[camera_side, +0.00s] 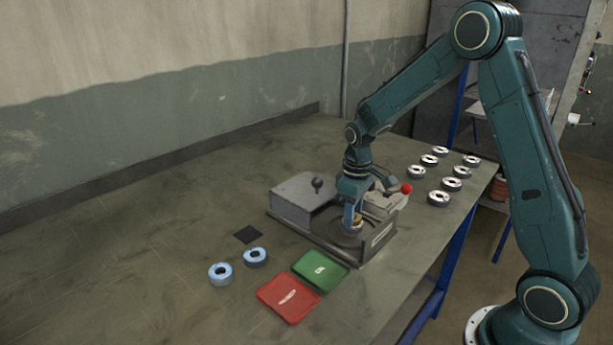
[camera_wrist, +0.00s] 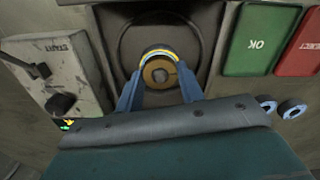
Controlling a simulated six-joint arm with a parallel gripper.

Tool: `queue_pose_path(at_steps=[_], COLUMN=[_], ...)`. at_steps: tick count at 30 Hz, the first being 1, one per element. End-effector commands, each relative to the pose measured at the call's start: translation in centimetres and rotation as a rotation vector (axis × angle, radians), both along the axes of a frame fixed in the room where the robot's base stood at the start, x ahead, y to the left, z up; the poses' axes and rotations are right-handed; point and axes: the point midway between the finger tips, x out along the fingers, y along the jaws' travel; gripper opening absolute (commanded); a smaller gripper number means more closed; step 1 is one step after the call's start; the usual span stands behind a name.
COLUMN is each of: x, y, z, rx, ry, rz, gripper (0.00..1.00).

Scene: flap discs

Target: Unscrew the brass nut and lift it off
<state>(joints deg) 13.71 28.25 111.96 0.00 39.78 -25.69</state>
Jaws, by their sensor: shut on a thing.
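The brass nut (camera_wrist: 158,73) sits at the middle of the round dark plate (camera_wrist: 200,42) of the machine, around a grey spindle end. A thin blue and yellow rim shows behind the nut in the wrist view. My gripper (camera_wrist: 158,80) is shut on the nut, with one blue finger on each side of it. In the side view my gripper (camera_side: 354,222) points down over the machine (camera_side: 310,225), and its fingers hide much of the nut. I cannot tell from these frames how far the nut is turned.
A green OK tray (camera_side: 320,271) and a red REJECT tray (camera_side: 288,298) lie in front. Two blue-rimmed discs (camera_side: 255,257) and a black square (camera_side: 248,234) are to the left. Several discs (camera_side: 438,198) stand at the right. A red-knobbed lever (camera_side: 406,189) is close to my gripper.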

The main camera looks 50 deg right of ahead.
Motion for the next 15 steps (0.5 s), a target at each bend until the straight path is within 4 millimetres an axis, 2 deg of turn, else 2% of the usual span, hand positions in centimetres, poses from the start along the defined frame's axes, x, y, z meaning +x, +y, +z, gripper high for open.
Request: queue_pose_path(at_steps=[15], x=[0.01], y=[-0.01], z=[0.01], rx=[0.0], ry=[0.0], rz=[0.392], gripper=[0.12])
